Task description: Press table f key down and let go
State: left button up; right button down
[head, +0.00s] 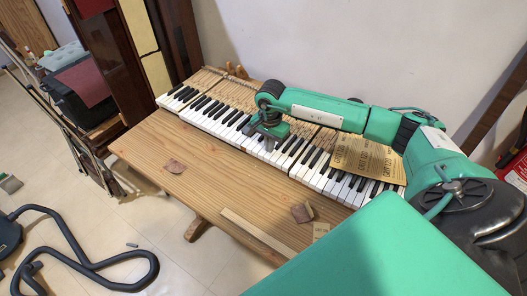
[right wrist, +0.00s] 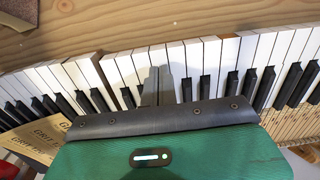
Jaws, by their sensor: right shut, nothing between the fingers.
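A piano keyboard (head: 232,120) with white and black keys lies along the wooden table (head: 190,155), and its keys also show in the right wrist view (right wrist: 222,52). No key is marked, so I cannot tell which one is f. My right gripper (head: 268,144) points down over the middle of the keyboard. In the right wrist view its shut, empty fingers (right wrist: 157,85) are over the white keys near the black ones. I cannot tell whether the fingertips touch a key or whether any key is pressed. My left gripper is not in view.
A gritty-paper sheet (head: 365,158) lies on the keyboard's right part. A wall stands behind; the table's front left is mostly clear.

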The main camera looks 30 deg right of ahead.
jog(key=shift+f+b, duration=1)
jog(key=shift+f, duration=0.1)
jog(key=shift+s+d+f+b, duration=0.1)
jog(key=shift+d+f+b, duration=0.2)
jog(key=shift+f, duration=0.15)
jog(key=shift+r, duration=0.75)
jog(key=shift+a+r+p, duration=0.3)
jog(key=shift+r+p, duration=0.15)
jog(key=shift+r, duration=0.4)
jog(key=shift+r+p, duration=0.3)
jog(key=shift+r, duration=0.25)
notch_tip(320, 180, up, 5)
jog(key=shift+r+p, duration=0.1)
jog(key=shift+p, duration=1)
jog(key=shift+a, duration=0.1)
